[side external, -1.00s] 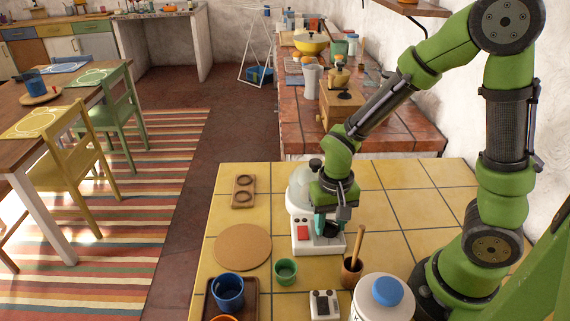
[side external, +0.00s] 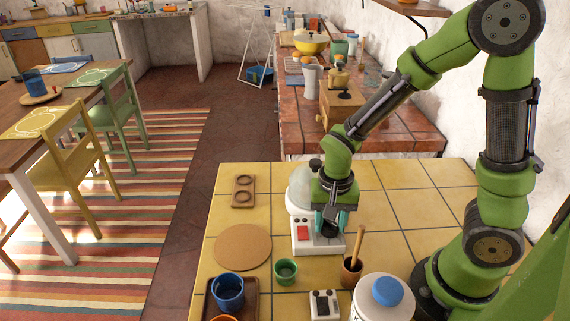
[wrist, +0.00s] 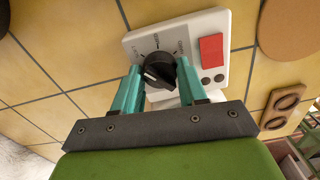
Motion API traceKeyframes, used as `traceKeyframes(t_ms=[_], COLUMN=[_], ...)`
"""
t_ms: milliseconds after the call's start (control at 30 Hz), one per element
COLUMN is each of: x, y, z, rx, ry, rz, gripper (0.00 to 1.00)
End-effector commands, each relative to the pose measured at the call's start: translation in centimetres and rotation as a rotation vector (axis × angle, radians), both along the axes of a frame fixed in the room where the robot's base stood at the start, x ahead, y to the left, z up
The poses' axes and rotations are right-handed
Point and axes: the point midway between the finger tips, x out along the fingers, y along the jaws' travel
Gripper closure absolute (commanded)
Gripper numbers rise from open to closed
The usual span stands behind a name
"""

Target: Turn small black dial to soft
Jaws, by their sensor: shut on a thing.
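The small black dial (wrist: 158,71) sits on the white control panel (wrist: 219,88) of an appliance, with small printed markings around it. A light pointer mark shows on the dial's left part in the wrist view; I cannot read the labels surely. My gripper (wrist: 158,67) is shut on the dial, with one teal finger on each side. In the side view, my gripper (side external: 331,221) points down at the front of the white appliance (side external: 304,246), which has a pale dome, and hides the dial.
A red switch (wrist: 211,48) and two dark buttons are beside the dial. A brown cup with a wooden handle (side external: 352,270), a green cup (side external: 286,271) and a white device (side external: 324,305) stand nearby. A round cork mat (side external: 243,247) lies left of the appliance.

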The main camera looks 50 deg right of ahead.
Motion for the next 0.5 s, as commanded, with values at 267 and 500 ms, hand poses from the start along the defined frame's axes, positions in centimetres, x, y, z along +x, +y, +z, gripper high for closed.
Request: traceKeyframes(t_ms=[267, 500], x=[0.03, 0.03], y=[-0.01, 0.0], z=[0.05, 0.15], rx=[0.0, 0.0], ry=[-0.001, -0.001], rz=[0.0, 0.001], gripper=[0.33, 0.33])
